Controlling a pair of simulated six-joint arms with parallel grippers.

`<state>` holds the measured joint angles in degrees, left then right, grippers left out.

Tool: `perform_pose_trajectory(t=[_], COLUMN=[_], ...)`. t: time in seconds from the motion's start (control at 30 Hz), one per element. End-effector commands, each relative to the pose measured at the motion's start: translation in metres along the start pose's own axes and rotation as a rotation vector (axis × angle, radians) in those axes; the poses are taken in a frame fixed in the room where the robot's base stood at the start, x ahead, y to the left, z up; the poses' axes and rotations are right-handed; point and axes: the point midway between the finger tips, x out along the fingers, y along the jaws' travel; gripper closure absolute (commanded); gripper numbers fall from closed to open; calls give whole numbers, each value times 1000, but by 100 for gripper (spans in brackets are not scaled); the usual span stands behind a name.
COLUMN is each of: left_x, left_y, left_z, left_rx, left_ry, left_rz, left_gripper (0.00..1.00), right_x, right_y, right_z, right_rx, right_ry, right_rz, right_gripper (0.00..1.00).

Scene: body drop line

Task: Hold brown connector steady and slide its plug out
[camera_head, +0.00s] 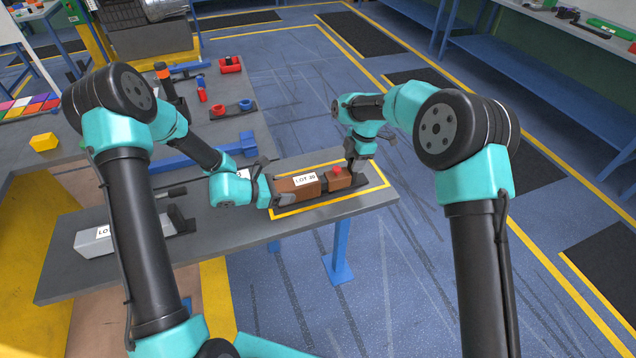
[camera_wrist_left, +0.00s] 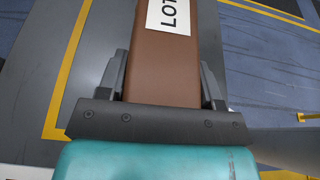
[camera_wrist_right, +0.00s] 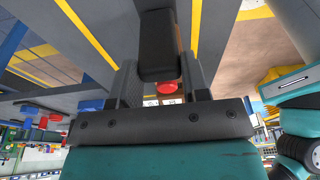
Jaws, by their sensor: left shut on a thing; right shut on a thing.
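The brown connector (camera_head: 290,186) lies along the front right of the grey table, with a white "LOT 20" label on top. Its plug (camera_head: 340,181), a brown block with a red button (camera_head: 337,170), sits at its right end, with a dark section between the two brown parts. My left gripper (camera_head: 272,194) is shut on the left end of the connector; the left wrist view shows the brown body (camera_wrist_left: 165,62) between its fingers. My right gripper (camera_head: 355,172) is shut on a dark grip piece (camera_wrist_right: 158,58) at the plug's right end. The red button shows behind it.
A yellow outline (camera_head: 384,186) frames the work spot near the table's right edge. A grey labelled block (camera_head: 97,241) lies at the front left. Red and blue parts (camera_head: 231,110) and a yellow block (camera_head: 44,142) stand farther back. Floor lies beyond the right edge.

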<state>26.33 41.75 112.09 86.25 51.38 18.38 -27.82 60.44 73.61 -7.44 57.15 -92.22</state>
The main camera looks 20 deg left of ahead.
Motion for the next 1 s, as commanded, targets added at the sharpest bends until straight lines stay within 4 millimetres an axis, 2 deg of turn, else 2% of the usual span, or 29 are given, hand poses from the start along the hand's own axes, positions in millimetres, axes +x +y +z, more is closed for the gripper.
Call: perform_pose_trajectory(t=[0.83,0.87,1.0], left_x=[0,0,0], left_y=[-1,-1,-1], left_z=[-3,-3,-3], left_rx=[-2,-2,-2], left_ry=[7,7,7], left_rz=[-1,-1,-1], left_gripper=[77,77,77], right_x=[-4,-4,-4], right_y=[0,0,0], right_z=[18,18,17], right_rx=[2,1,1], right_ry=[-1,-1,-1], right_rz=[1,1,1], right_gripper=[92,57,44])
